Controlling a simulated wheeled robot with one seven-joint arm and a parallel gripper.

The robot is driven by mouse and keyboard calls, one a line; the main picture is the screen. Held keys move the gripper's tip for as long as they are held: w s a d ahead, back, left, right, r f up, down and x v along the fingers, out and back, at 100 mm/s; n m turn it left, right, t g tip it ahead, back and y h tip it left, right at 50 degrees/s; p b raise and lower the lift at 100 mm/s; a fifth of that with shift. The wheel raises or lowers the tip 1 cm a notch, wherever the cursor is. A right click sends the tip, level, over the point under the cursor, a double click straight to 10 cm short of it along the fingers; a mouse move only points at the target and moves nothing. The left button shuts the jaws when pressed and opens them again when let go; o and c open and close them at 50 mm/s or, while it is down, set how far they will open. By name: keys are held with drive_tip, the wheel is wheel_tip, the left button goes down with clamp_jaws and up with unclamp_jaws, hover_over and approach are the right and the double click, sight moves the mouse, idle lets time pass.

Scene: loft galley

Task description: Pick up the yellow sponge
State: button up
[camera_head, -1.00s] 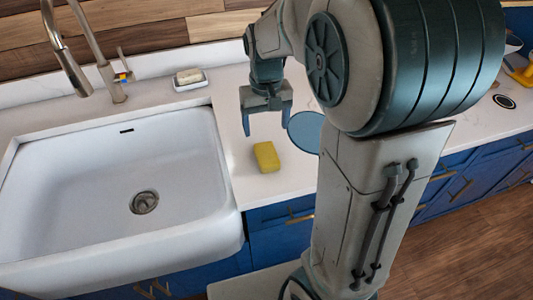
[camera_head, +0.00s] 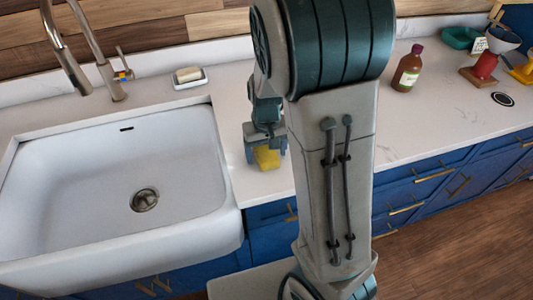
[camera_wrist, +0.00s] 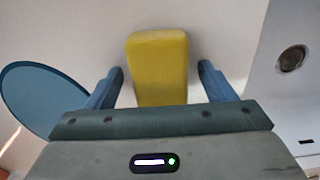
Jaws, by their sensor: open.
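The yellow sponge (camera_head: 267,158) lies on the white counter to the right of the sink. My gripper (camera_head: 265,150) is down at the sponge in the head view and partly covers it. In the wrist view the sponge (camera_wrist: 158,62) sits between the two open fingers of my gripper (camera_wrist: 160,80). A narrow gap shows on each side of the sponge there. Whether the fingers touch the counter cannot be told.
The white sink (camera_head: 110,190) is just left of the sponge. A soap dish (camera_head: 190,82) stands behind it. A blue disc (camera_wrist: 38,98) lies beside the gripper in the wrist view. A brown bottle (camera_head: 408,68) and other items stand farther right.

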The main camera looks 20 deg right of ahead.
sight(266, 154)
drive_tip(key=c, duration=1)
drive_tip(key=shift+c, duration=0.2)
drive_tip(key=shift+r, duration=0.1)
drive_tip(key=shift+r, duration=0.45)
drive_tip(key=r, duration=0.2)
drive_tip(key=s+r, duration=0.1)
drive_tip(key=shift+a+r, duration=0.1)
drive_tip(key=shift+r, duration=0.25)
drive_tip(key=s+a+r+b, duration=0.1)
drive_tip(key=s+r, duration=0.5)
drive_tip(key=s, duration=0.4)
drive_tip(key=shift+s+r, duration=0.15)
drive_tip(key=shift+s, duration=0.15)
drive_tip(key=shift+o, duration=0.3)
drive_tip(key=shift+a, duration=0.1)
